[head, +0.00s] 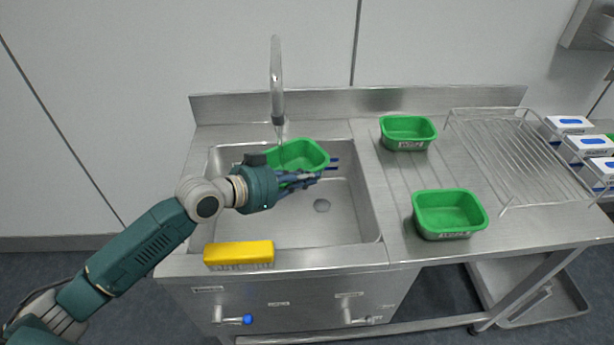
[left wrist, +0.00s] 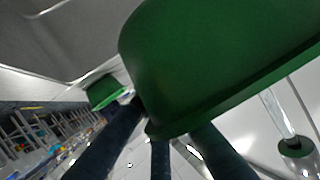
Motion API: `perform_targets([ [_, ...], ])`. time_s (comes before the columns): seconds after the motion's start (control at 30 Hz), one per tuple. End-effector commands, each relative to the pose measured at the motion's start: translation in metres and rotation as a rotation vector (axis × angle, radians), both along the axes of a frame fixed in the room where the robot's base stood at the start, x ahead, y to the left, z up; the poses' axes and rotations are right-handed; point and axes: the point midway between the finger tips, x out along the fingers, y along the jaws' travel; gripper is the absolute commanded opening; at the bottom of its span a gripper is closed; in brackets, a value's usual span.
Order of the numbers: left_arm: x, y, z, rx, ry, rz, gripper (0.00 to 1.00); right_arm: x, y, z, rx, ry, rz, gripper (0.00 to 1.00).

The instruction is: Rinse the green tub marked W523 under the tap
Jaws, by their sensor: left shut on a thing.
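A green tub (head: 300,154) is held over the sink basin (head: 290,225), just below the tap (head: 277,85). My left gripper (head: 300,180) is shut on this tub, with its fingers at the tub's near side. In the left wrist view the held tub (left wrist: 220,60) fills the upper middle, with the gripper's dark fingers (left wrist: 160,150) against it. The tap's spout (left wrist: 295,147) shows at the right there. No marking on the held tub is visible, so I cannot read W523. I cannot tell if water runs. My right gripper is not in view.
Two other green tubs, one at the back (head: 407,145) and one in front (head: 450,232), stand on the drainboard with labels too small to read. A wire rack (head: 520,160) stands at the right. A yellow brush (head: 239,252) lies on the sink's front edge.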

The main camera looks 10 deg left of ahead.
Motion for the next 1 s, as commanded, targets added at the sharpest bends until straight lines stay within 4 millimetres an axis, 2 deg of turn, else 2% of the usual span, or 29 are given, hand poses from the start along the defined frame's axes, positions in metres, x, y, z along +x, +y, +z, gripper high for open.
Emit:
perform_targets([
  [1.0, -0.003, 0.012, 0.001, -0.001, -0.002, 0.001, 0.0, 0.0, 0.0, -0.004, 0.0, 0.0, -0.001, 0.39],
])
